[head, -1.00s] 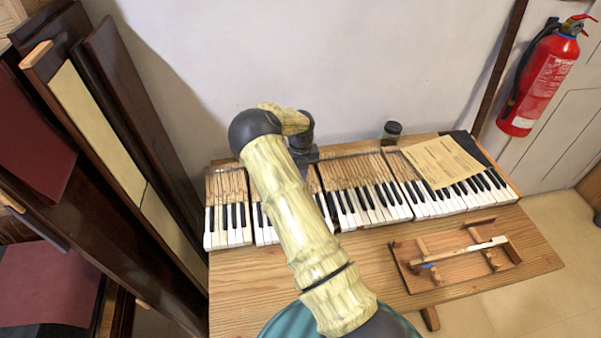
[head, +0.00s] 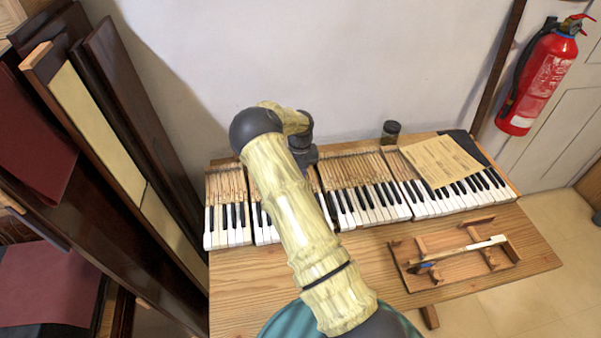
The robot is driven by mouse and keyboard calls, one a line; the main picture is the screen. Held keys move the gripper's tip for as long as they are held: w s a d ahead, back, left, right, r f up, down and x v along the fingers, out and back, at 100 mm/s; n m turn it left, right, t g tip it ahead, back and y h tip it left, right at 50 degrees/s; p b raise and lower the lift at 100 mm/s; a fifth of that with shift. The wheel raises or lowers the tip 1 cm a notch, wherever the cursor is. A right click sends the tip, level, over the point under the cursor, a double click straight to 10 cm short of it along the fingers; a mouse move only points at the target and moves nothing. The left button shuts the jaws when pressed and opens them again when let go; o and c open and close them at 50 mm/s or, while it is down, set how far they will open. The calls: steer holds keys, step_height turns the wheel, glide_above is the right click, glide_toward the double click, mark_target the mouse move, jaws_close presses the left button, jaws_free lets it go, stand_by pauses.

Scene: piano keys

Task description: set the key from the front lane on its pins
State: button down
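A piano key (head: 484,244) with a white end lies across the wooden tray (head: 408,273) at the front right of the table. The keyboard (head: 372,209) stands along the back of the table, its white and black keys in front and bare wooden key shafts behind. My arm reaches over the left-middle part of the keyboard. My gripper and its fingertips are hidden behind my arm, so whether it holds anything does not show. The pins and any gap in the key row are also hidden or too small to make out.
A paper sheet (head: 440,160) lies over the right part of the keyboard. A dark jar (head: 391,131) stands behind it. Tall dark panels (head: 130,100) lean at the left. A red fire extinguisher (head: 540,80) hangs at the right. The table front (head: 350,270) left of the tray is bare.

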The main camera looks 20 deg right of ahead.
steer(key=shift+f, duration=0.65)
stand_by(0.9)
steer(key=c, duration=1.8)
jaws_free()
steer(key=shift+r+p, duration=0.6)
steer(key=shift+r, duration=0.55)
steer(key=o, duration=0.5)
steer(key=shift+o, duration=0.2)
steer(key=shift+r+p, duration=1.85)
steer(key=shift+r, duration=0.6)
